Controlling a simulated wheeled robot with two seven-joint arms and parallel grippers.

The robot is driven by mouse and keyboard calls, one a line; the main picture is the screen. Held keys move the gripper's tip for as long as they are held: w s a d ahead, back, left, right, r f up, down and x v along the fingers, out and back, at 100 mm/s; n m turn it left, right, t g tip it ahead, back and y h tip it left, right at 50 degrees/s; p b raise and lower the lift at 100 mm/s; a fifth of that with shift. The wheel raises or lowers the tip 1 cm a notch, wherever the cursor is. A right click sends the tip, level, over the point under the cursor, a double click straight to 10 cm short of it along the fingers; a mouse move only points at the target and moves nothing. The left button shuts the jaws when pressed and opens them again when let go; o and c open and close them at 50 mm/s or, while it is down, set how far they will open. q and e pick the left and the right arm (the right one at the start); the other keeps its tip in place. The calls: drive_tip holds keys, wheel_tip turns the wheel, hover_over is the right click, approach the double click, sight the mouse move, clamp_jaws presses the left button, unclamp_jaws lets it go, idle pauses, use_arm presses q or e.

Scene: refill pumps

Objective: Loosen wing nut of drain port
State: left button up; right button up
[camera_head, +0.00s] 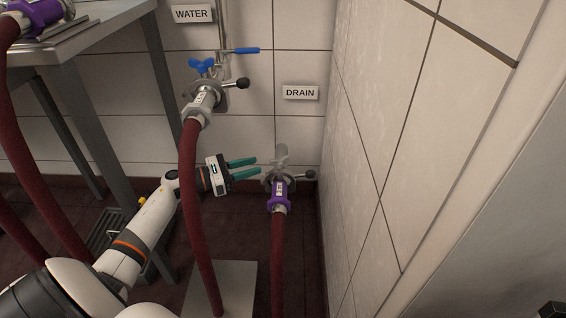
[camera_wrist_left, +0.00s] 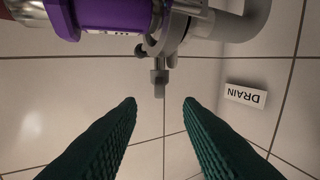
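The drain port has a purple hose coupling (camera_head: 278,190), and a grey winged part (camera_head: 281,154) stands above it. The coupling also shows at the top left of the left wrist view (camera_wrist_left: 112,14). There, a clamp with a small grey stud or nut (camera_wrist_left: 159,82) hangs beside the coupling; its exact shape is hard to tell. My left gripper (camera_head: 258,167) is open and empty, its teal fingers pointing right, just left of the port. In the wrist view the stud lies ahead of and between the open fingertips, apart from both. My right gripper is not in view.
The water port with a blue winged part (camera_head: 202,66) and blue lever (camera_head: 246,50) is up left. Its dark red hose (camera_head: 190,200) hangs beside my left wrist. A tiled wall (camera_head: 375,150) stands close right of the drain. A metal table (camera_head: 95,22) is at left.

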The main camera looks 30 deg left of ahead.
sight(289, 157)
use_arm(q)
drive_tip(key=b+x, duration=0.2)
drive_tip(key=x, duration=0.9)
drive_tip(key=shift+f, duration=0.1)
drive_tip(key=shift+c, duration=0.4)
drive_tip(key=shift+s, duration=0.1)
clamp_jaws()
